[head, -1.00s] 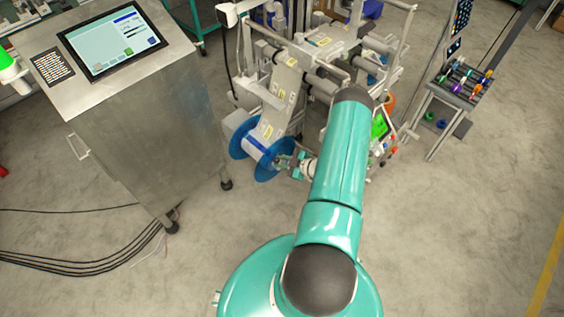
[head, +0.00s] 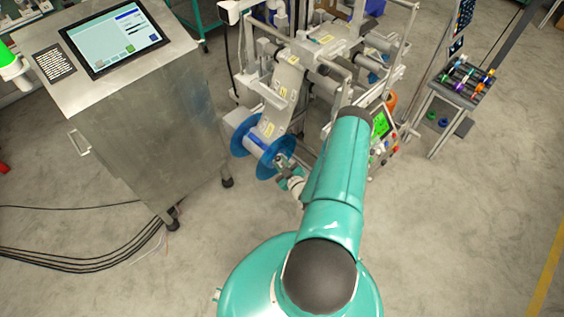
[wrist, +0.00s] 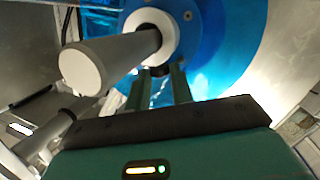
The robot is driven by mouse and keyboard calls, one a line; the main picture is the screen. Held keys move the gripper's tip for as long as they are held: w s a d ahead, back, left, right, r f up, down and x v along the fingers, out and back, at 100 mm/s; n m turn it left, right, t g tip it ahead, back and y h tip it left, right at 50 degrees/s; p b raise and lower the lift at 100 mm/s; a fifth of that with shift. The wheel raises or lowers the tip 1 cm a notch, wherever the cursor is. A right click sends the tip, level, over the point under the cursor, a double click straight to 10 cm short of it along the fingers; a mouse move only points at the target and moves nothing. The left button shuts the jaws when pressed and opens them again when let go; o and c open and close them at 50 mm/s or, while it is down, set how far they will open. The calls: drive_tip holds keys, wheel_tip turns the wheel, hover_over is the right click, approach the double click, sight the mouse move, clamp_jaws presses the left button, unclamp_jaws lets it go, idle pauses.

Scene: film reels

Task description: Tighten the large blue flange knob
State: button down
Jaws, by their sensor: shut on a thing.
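The film reel has two blue flanges; the near, right one (head: 272,157) faces my gripper (head: 283,163). In the wrist view this blue flange (wrist: 220,35) fills the top, with a white hub (wrist: 160,28) and a thick grey shaft (wrist: 110,55) sticking out toward the camera. Just below the hub, my gripper (wrist: 160,76) is shut on a small dark piece at the flange, which I take to be the flange knob (wrist: 160,70). The fingers hide most of it, so its tightness cannot be seen.
The grey shaft passes close to the left of my fingers. The labelling machine (head: 325,45) stands behind the reel. A steel cabinet with a screen (head: 115,38) is to the left, a small rack (head: 465,85) to the right. The floor in front is clear.

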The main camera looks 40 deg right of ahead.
drive_tip(key=shift+w+a+f+m+h, duration=0.1)
drive_tip(key=shift+a+m+h, duration=0.05)
drive_tip(key=shift+m+h, duration=0.6)
drive_tip(key=shift+w+a+m+h, duration=0.15)
drive_tip(key=shift+m+h, duration=0.4)
drive_tip(key=shift+h, duration=0.4)
drive_tip(key=shift+s, duration=0.1)
drive_tip(key=c, duration=1.2)
unclamp_jaws()
drive_tip(key=shift+s, duration=0.1)
